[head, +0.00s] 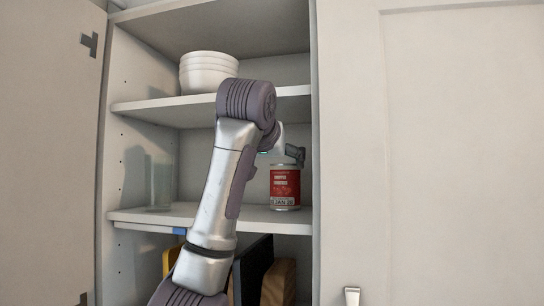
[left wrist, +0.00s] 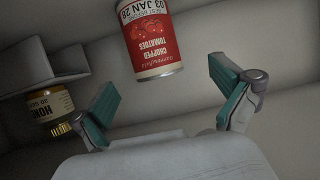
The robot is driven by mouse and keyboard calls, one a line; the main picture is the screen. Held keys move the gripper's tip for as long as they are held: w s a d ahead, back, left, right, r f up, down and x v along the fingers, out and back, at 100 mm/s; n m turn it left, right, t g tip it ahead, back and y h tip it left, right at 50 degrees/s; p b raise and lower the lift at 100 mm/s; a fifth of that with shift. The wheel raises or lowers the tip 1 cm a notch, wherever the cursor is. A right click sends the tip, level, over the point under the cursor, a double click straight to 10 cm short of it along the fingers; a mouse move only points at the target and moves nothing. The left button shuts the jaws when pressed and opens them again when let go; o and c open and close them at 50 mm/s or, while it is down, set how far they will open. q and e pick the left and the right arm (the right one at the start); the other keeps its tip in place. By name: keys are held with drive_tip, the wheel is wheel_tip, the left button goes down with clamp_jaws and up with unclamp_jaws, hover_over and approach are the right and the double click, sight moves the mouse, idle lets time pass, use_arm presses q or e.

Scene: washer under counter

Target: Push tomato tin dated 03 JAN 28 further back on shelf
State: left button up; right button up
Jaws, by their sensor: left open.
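The red tomato tin (head: 285,187) stands upright on the middle shelf, near its right end. In the left wrist view the tin (left wrist: 152,40) appears upside down, with "CHOPPED TOMATOES" and "03 JAN 28" readable on its label. My left gripper (head: 296,155) is at the top of the tin in the head view, partly hidden by my arm. In the left wrist view my left gripper (left wrist: 166,94) is open, its two green-padded fingers wide apart with nothing between them. The tin lies beyond the fingertips; I cannot tell whether they touch. My right gripper is not in view.
The middle shelf (head: 130,215) also holds a clear glass (head: 161,185) at left. A honey jar (left wrist: 50,106) shows in the left wrist view. White bowls (head: 208,72) stand above; boards (head: 279,283) stand below. The cabinet's right side wall is close to the tin.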

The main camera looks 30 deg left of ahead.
use_arm(q)
drive_tip(key=v, duration=0.3)
idle(0.6)
